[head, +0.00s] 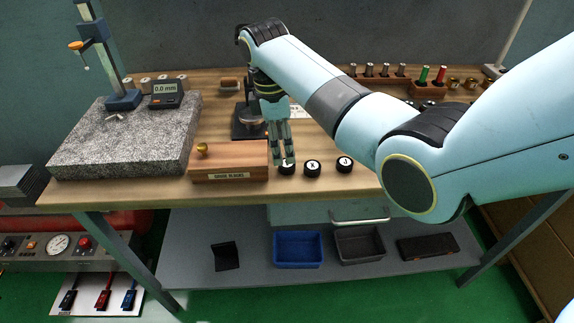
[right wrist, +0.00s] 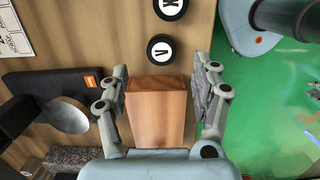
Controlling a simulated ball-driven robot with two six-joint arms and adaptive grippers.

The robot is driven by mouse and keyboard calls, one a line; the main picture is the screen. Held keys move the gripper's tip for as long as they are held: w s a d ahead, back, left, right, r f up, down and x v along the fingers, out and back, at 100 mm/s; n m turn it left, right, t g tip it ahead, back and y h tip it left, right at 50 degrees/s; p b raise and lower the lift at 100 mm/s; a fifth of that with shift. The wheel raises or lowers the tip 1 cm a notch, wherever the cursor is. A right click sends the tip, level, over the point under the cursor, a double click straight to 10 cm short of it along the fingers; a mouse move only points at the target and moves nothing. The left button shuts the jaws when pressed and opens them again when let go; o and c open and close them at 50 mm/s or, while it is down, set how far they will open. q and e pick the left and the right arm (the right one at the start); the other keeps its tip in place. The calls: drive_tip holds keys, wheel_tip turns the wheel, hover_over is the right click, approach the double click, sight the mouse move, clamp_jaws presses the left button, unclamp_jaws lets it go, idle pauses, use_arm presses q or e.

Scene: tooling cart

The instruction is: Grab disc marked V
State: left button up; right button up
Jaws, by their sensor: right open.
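The disc marked V (right wrist: 161,48) is a black round puck with a white top, lying on the wooden bench just beyond my fingertips in the right wrist view. In the head view a puck (head: 287,169) at the left end of a row is partly hidden by my right gripper, and its letter is covered. My right gripper (head: 283,160) points down over that puck. It is open and empty in the right wrist view (right wrist: 160,72), with the end of a wooden box (right wrist: 157,105) showing between its fingers. My left gripper is not in view.
Discs marked X (head: 312,167) and J (head: 344,164) lie to the right. The wooden gauge-block box (head: 228,174) with a brass knob stands close on the left, beside a granite plate (head: 125,150). The bench front edge is near. A black stand (right wrist: 45,95) is behind.

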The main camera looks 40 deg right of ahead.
sight(287, 166)
drive_tip(key=f, duration=0.5)
drive_tip(key=shift+s+d+f, duration=0.1)
drive_tip(key=shift+s+d, duration=0.2)
drive_tip(key=shift+s, duration=0.05)
drive_tip(key=c, duration=1.3)
clamp_jaws()
